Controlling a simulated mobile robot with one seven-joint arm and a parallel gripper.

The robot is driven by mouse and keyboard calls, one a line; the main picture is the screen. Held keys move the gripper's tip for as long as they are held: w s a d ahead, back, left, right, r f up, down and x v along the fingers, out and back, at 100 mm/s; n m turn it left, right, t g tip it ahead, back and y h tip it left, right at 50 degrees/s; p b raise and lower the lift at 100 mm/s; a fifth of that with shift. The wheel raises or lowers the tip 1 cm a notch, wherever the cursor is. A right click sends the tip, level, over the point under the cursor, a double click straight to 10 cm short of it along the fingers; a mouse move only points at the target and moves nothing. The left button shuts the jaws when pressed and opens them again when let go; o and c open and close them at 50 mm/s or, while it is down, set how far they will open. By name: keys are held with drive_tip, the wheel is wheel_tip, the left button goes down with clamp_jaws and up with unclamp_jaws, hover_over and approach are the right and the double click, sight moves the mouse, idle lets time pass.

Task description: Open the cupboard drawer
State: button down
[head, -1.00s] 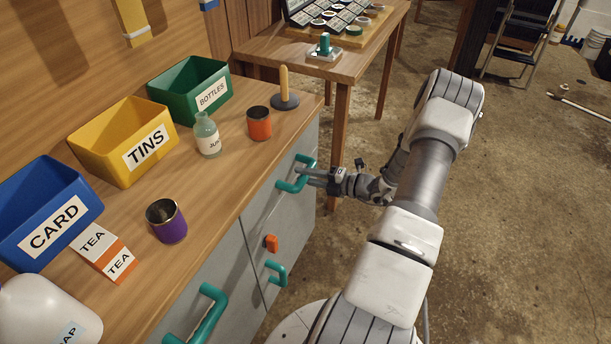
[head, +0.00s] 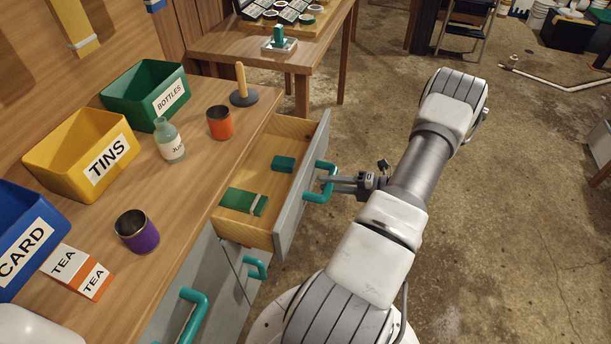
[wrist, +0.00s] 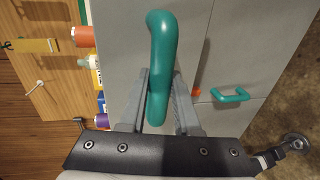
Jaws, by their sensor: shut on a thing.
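The cupboard drawer (head: 300,190) is pulled well out from under the worktop, with a grey front and a wooden inside. A green box (head: 284,163) and a green item with a pale band (head: 243,202) lie in it. My gripper (head: 329,182) is at the drawer's teal handle (head: 320,194). In the wrist view the teal handle (wrist: 161,60) stands between my two fingers, and the gripper (wrist: 160,100) is shut on it. The drawer front (wrist: 215,50) lies behind the handle.
The worktop holds green (head: 148,95), yellow (head: 80,152) and blue (head: 22,240) bins, a bottle (head: 169,143), an orange cup (head: 219,123) and a purple cup (head: 137,232). Other teal handles (head: 256,267) are below.

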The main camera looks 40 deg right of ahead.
drive_tip(key=f+v, duration=0.1)
drive_tip(key=v, duration=0.5)
drive_tip(key=shift+s, duration=0.25)
drive_tip(key=shift+d, duration=0.1)
drive_tip(key=c, duration=0.6)
unclamp_jaws()
drive_tip(key=shift+f, duration=0.1)
drive_tip(key=p+v, duration=0.1)
drive_tip(key=v, duration=1.6)
drive_tip(key=shift+s, duration=0.2)
